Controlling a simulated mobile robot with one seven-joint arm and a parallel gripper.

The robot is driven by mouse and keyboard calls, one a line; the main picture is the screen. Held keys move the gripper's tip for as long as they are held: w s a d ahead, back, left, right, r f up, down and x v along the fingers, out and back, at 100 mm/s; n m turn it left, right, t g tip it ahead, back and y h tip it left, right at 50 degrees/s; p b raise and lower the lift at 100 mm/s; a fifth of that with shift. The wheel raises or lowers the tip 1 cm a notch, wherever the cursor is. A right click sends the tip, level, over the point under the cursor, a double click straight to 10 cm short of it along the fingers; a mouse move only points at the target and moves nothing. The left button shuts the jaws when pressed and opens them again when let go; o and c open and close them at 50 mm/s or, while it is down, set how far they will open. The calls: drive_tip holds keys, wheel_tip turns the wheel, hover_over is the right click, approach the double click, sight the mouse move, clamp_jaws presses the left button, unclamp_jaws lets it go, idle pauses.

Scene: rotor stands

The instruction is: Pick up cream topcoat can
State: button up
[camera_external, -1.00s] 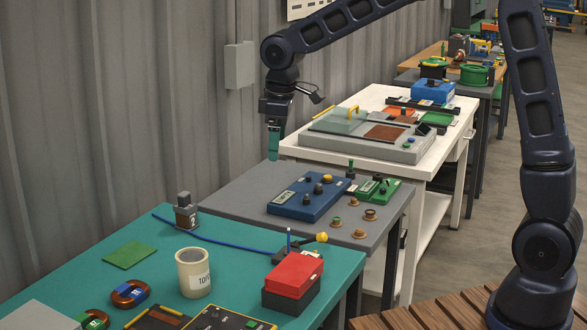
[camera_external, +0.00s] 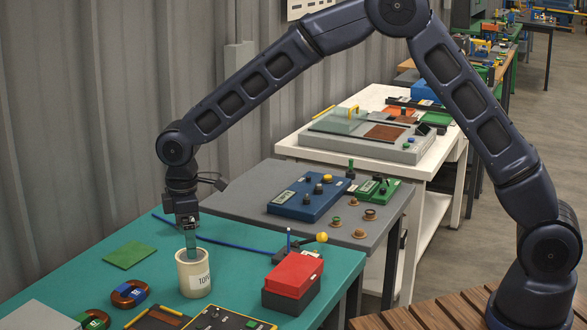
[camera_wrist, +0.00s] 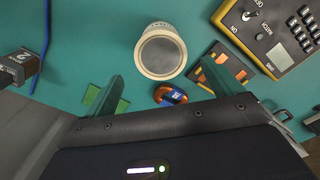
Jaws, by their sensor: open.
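The cream can (camera_external: 193,273) stands upright on the teal table (camera_external: 238,262), with a partly readable label on its side. In the wrist view I look down on its round grey top (camera_wrist: 160,53), just beyond and between my two green fingers. My gripper (camera_external: 191,250) is open and empty and points down at the can. In the outside view a finger overlaps the can's top rim. I cannot tell whether the fingers touch it.
A red-topped box (camera_external: 293,277) stands right of the can, and a black-and-yellow panel (camera_external: 225,318) lies in front. Copper coils (camera_external: 128,294) and a green square (camera_external: 129,256) lie left. A dark block (camera_wrist: 18,66) and a blue cable (camera_wrist: 46,40) are nearby.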

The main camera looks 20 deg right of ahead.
sight(192, 269)
drive_tip(key=f, duration=0.9)
drive_tip(key=shift+s+d+f, duration=0.1)
drive_tip(key=shift+d+f, duration=0.1)
drive_tip(key=shift+c, duration=0.3)
drive_tip(key=c, duration=1.1)
drive_tip(key=shift+c, duration=0.8)
drive_tip(key=shift+r, duration=0.1)
drive_tip(key=shift+r, duration=0.1)
